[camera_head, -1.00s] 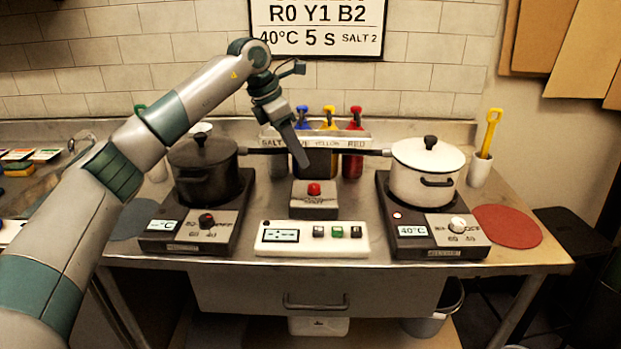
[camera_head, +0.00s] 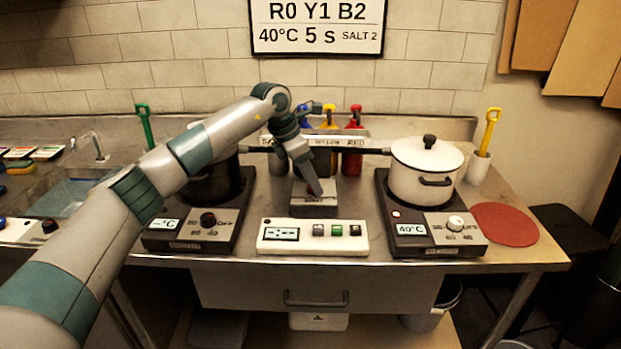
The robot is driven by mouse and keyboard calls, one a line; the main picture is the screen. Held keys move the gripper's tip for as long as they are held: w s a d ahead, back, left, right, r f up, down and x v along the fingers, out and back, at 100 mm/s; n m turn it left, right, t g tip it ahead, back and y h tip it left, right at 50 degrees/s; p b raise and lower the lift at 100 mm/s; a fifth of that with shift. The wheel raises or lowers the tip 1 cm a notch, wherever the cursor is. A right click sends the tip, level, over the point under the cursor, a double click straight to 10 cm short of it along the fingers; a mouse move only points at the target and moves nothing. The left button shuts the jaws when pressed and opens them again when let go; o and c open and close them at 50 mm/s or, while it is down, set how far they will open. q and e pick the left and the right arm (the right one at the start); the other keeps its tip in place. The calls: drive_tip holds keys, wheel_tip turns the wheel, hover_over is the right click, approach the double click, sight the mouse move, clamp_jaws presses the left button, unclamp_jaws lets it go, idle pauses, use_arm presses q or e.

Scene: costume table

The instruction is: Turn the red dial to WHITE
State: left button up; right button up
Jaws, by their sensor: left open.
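A small grey box (camera_head: 312,208) stands at the middle of the steel table, between the two hotplates. The red knob on its top is now mostly hidden by my left gripper (camera_head: 314,187). My left gripper comes down from above with its fingertips at the knob; I cannot tell whether they touch it. It is open. A dark pot (camera_head: 213,186) on the left is partly covered by my left arm. A white pot (camera_head: 425,172) sits on the right hotplate (camera_head: 385,192). My right gripper is not in view.
A white panel with buttons (camera_head: 312,237) lies in front of the grey box. Blue, yellow and red bottles (camera_head: 353,160) stand behind. The left hotplate has a dark dial (camera_head: 208,219), the right one a white dial (camera_head: 455,223). A red mat (camera_head: 505,225) lies far right.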

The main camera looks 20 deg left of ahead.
use_arm(q)
drive_tip(key=c, duration=1)
drive_tip(key=shift+c, duration=0.2)
